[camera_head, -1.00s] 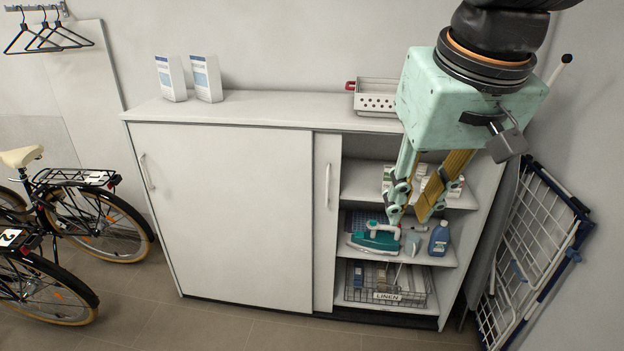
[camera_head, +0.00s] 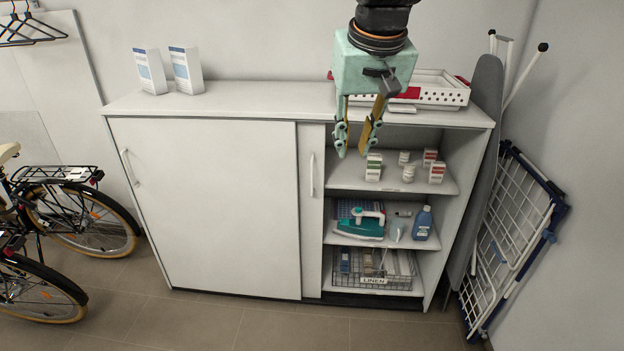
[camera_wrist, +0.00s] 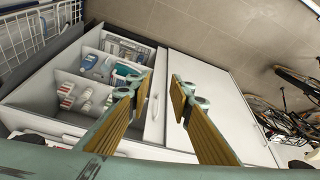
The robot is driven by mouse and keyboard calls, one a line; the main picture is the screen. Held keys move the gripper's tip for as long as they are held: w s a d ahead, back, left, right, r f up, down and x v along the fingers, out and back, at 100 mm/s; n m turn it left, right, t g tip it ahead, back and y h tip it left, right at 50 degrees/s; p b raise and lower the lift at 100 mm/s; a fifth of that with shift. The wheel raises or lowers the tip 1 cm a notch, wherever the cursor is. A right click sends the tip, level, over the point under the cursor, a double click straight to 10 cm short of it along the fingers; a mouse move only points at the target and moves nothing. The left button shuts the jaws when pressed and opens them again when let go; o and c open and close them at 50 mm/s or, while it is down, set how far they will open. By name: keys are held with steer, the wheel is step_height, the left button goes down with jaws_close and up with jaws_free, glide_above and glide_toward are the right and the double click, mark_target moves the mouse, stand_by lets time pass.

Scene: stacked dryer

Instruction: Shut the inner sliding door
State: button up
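The cabinet has two sliding doors. The outer door (camera_head: 215,205) covers the left part, with a bar handle at its left edge. The inner sliding door (camera_head: 313,240) shows as a narrow strip behind the outer door's right edge, with an upright handle (camera_head: 312,175). The right part of the cabinet is uncovered and its shelves show. My gripper (camera_head: 354,152) is open and empty, pointing down in front of the upper shelf opening, right of the inner door's handle. In the wrist view the open fingers (camera_wrist: 160,95) sit above the cabinet front, with the inner door's handle (camera_wrist: 156,108) showing between them.
The shelves hold small boxes and jars, a teal iron (camera_head: 360,224), a blue bottle (camera_head: 422,223) and a wire basket (camera_head: 375,268). A perforated tray (camera_head: 440,90) and two cartons (camera_head: 168,70) stand on top. A drying rack (camera_head: 508,240) leans at right; bicycles (camera_head: 60,230) stand at left.

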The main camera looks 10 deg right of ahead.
steer(key=w+f+p, duration=0.2)
steer(key=w+f, duration=0.1)
steer(key=w, duration=0.9)
steer(key=p, duration=0.4)
glide_above(312, 177)
steer(key=s, duration=0.5)
step_height(312, 177, down, 21)
steer(key=shift+w+a, duration=0.15)
steer(key=shift+w, duration=0.05)
steer(key=shift+b, duration=0.3)
steer(key=shift+b+x, duration=0.55)
steer(key=shift+x, duration=6.3)
steer(key=shift+w, duration=0.15)
steer(key=shift+c, duration=0.5)
jaws_close()
